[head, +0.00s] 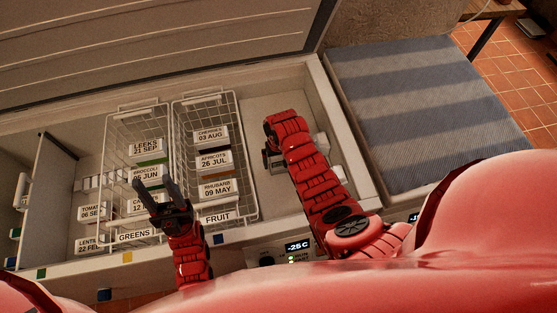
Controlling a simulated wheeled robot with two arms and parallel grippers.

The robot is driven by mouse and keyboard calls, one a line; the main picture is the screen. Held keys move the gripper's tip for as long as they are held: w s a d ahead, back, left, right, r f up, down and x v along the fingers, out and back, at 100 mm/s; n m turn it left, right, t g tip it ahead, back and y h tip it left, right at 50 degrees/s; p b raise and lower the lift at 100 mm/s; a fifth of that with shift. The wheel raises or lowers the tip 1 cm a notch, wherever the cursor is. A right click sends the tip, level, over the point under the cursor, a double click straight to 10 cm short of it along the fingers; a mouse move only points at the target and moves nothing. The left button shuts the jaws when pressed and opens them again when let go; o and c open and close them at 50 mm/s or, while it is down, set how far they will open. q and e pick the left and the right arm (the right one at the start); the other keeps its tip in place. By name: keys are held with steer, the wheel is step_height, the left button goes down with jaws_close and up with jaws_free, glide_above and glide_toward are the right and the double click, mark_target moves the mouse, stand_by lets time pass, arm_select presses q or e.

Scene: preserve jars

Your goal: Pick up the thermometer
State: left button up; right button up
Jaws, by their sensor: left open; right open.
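I cannot clearly pick out a loose thermometer. A panel with a lit "-25 C" display (297,246) is on the chest freezer's front edge, partly behind my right arm. My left gripper (154,193) is open and empty, its two dark fingers pointing up over the greens basket (110,150). My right gripper (272,158) is open, at the end of the arm inside the freezer's right compartment. Its fingers are mostly hidden. A pale grey item (321,145) shows beside that wrist, too covered to identify.
The open chest freezer (318,100) holds the greens basket and the fruit basket (252,205), with several labelled boxes. More labelled boxes stand at the left. A divider (42,190) splits the left part. A grey striped mat (415,95) lies right of the freezer. The right compartment's back is bare.

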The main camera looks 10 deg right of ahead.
steer(key=shift+f, duration=0.4)
steer(key=shift+c, duration=0.2)
steer(key=c, duration=1.4)
steer(key=shift+w+r, duration=0.1)
steer(key=shift+r, duration=0.05)
steer(key=shift+c, duration=0.2)
